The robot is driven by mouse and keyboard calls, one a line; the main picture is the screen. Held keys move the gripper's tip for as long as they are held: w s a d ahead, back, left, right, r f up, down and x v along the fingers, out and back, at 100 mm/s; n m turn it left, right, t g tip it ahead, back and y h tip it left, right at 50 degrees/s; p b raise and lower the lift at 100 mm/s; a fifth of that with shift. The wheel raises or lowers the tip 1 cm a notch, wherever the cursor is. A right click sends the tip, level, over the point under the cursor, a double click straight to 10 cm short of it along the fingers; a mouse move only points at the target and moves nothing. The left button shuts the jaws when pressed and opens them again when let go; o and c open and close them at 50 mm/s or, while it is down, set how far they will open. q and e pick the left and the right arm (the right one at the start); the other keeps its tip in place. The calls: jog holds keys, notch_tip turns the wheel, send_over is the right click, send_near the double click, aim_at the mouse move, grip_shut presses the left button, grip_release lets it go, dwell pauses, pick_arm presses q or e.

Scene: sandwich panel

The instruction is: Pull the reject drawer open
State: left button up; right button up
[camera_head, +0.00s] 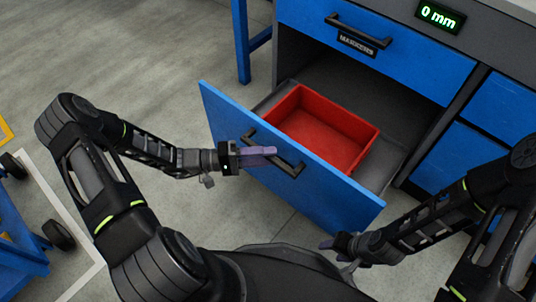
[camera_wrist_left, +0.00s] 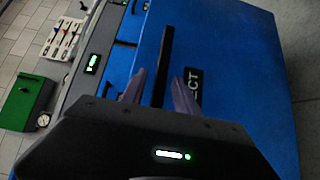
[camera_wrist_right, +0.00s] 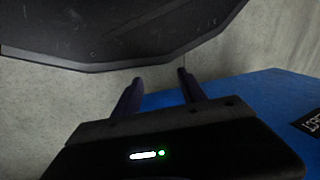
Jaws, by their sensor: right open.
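The blue reject drawer (camera_head: 330,185) stands pulled out from the lower part of the cabinet, with a red bin (camera_head: 330,130) inside. Its front carries a black bar handle (camera_head: 290,165); in the left wrist view the handle (camera_wrist_left: 166,50) and part of a label reading "ECT" (camera_wrist_left: 193,85) show. My left gripper (camera_head: 262,155) is at the handle, its fingers apart with the bar showing between them; contact cannot be told. My right gripper (camera_head: 332,243) is open and empty, in front of the drawer's right end. The right wrist view shows its spread fingers (camera_wrist_right: 160,80).
A shut upper drawer (camera_head: 375,45) with its own handle is above, below a display (camera_head: 440,16) reading 0 mm. Blue drawer fronts (camera_head: 500,110) are at the right. A blue cart (camera_head: 20,245) is at the left edge. Grey floor lies open left of the drawer.

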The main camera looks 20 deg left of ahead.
pick_arm(q)
jog(key=p+v, duration=0.1)
jog(key=v, duration=0.6)
pick_arm(e)
jog(key=shift+s+a+r, duration=0.15)
jog(key=shift+r, duration=0.45)
pick_arm(q)
jog(key=shift+s+a, duration=0.1)
jog(key=s+d+f+n+g+y, duration=0.25)
jog(key=s+f+y, duration=0.35)
jog(key=f, duration=0.4)
jog(key=s+d+f+n+g+y, duration=0.1)
jog(key=s+d+f+g+y, duration=0.25)
jog(key=s+f+y, duration=0.4)
jog(key=w+d+r+m, duration=0.1)
jog(key=d+r+m, duration=0.2)
jog(key=d+m, duration=0.4)
notch_tip(320, 180, up, 27)
jog(key=s+d+h+p, duration=0.1)
jog(key=d+p, duration=0.1)
jog(key=p, duration=2.5)
jog(key=shift+d+n, duration=0.35)
jog(key=shift+d, duration=0.05)
pick_arm(e)
notch_tip(320, 180, up, 27)
jog(key=s+a, duration=0.1)
jog(key=shift+s+a, duration=0.2)
pick_arm(q)
jog(key=shift+f, duration=0.1)
